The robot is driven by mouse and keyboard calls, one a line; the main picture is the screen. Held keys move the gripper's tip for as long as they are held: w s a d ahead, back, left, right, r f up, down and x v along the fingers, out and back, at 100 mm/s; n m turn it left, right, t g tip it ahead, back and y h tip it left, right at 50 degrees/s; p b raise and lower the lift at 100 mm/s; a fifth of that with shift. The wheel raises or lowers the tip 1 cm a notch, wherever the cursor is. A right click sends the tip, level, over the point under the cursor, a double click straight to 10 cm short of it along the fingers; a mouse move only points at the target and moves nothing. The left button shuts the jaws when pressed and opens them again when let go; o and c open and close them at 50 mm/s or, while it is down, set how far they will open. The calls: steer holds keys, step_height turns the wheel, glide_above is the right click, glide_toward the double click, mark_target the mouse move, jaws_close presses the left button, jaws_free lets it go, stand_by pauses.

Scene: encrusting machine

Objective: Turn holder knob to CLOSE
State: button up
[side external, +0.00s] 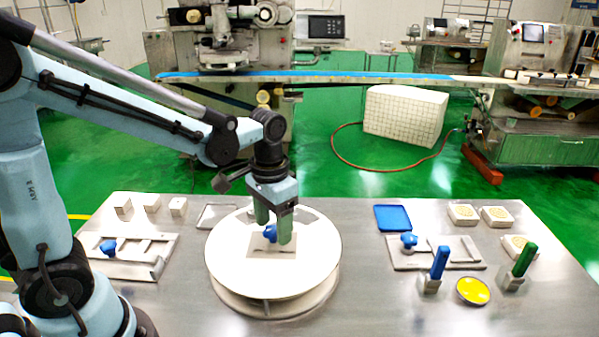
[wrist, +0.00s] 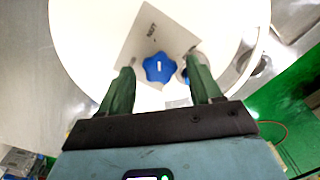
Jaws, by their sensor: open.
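A blue star-shaped knob (side external: 269,232) stands on a grey square plate (side external: 258,250) in the middle of the round white turntable (side external: 225,265). In the wrist view the knob (wrist: 159,67) lies between the two green fingertips, with small dark lettering on the plate (wrist: 140,40) around it; I cannot read it clearly. My gripper (side external: 276,229) points down over the knob, fingers apart. In the wrist view my gripper (wrist: 160,76) shows a gap on both sides of the knob. Whether the fingertips are low enough to be around the knob is hard to tell.
Other blue knobs sit on flat fixtures at left (side external: 108,247) and right (side external: 408,241). A blue-handled tool (side external: 440,262), a green-handled tool (side external: 524,260), a yellow dish (side external: 473,290) and a blue tray (side external: 392,217) occupy the right. White blocks (side external: 151,202) stand back left.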

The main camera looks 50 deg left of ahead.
steer(key=shift+c, duration=0.3)
jaws_close()
steer(key=shift+n, duration=2.5)
steer(key=shift+s+n, duration=0.1)
steer(key=shift+n, duration=2.6)
steer(key=shift+a+n, duration=0.1)
steer(key=shift+n, duration=2.5)
steer(key=shift+f+n, duration=0.1)
steer(key=shift+n, duration=2.3)
